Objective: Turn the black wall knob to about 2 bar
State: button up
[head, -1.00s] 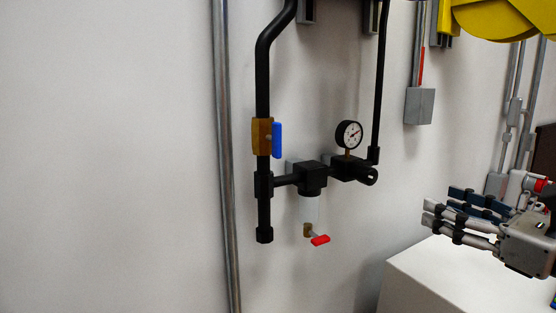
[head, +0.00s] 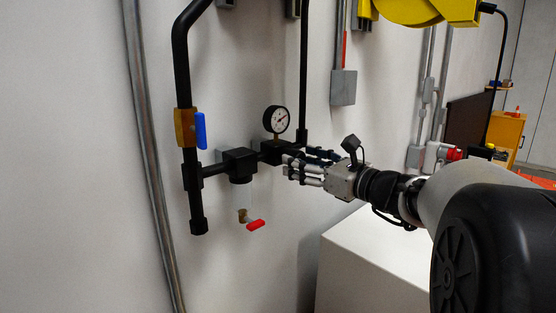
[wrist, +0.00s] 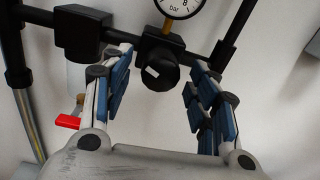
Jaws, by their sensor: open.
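The black wall knob (wrist: 160,72) sits on the front of the regulator body below the gauge, with a white mark on its face, in the wrist view. In the head view my gripper's fingers hide it. My gripper (head: 293,168) is open in front of the regulator (head: 270,149). In the wrist view its blue-padded fingers (wrist: 160,92) stand left and right of the knob, with a gap on each side. The round white pressure gauge (head: 277,120) is above it; its needle is too small to read. The gauge is cut off at the top of the wrist view (wrist: 181,3).
A blue-handled valve (head: 200,131) is on the left pipe. A red-handled drain valve (head: 256,225) hangs below the filter body (head: 240,160). A white box (head: 365,250) stands below my arm. A grey wall box (head: 343,87) is at upper right.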

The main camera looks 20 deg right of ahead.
jog(key=shift+w+a, duration=0.1)
jog(key=shift+w, duration=0.1)
jog(key=shift+c, duration=0.6)
jog(key=c, duration=0.9)
